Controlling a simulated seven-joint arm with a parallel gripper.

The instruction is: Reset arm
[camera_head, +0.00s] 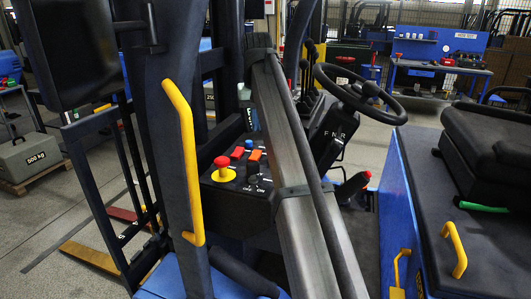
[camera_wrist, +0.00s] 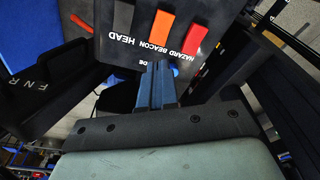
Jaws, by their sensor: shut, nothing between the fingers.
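My gripper (camera_wrist: 157,72) is shut and empty in the wrist view. Its blue-grey fingers point at the dark switch panel (camera_wrist: 120,22), overlapping its lettered lower edge; I cannot tell if they touch it. An orange rocker (camera_wrist: 162,26) and a red rocker (camera_wrist: 195,39) stand just beyond the fingertips, near the words HAZARD, BEACON and HEAD. A small blue part (camera_wrist: 175,71) is partly hidden by the fingers. In the head view the panel carries a red mushroom button (camera_head: 222,161) on a yellow base, a red rocker (camera_head: 237,153) and an orange rocker (camera_head: 254,155).
A black steering wheel (camera_head: 360,95) and an F N R box (camera_head: 338,135) stand right of the panel. A yellow grab handle (camera_head: 187,160) stands at left. The black seat (camera_head: 490,150) is at right.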

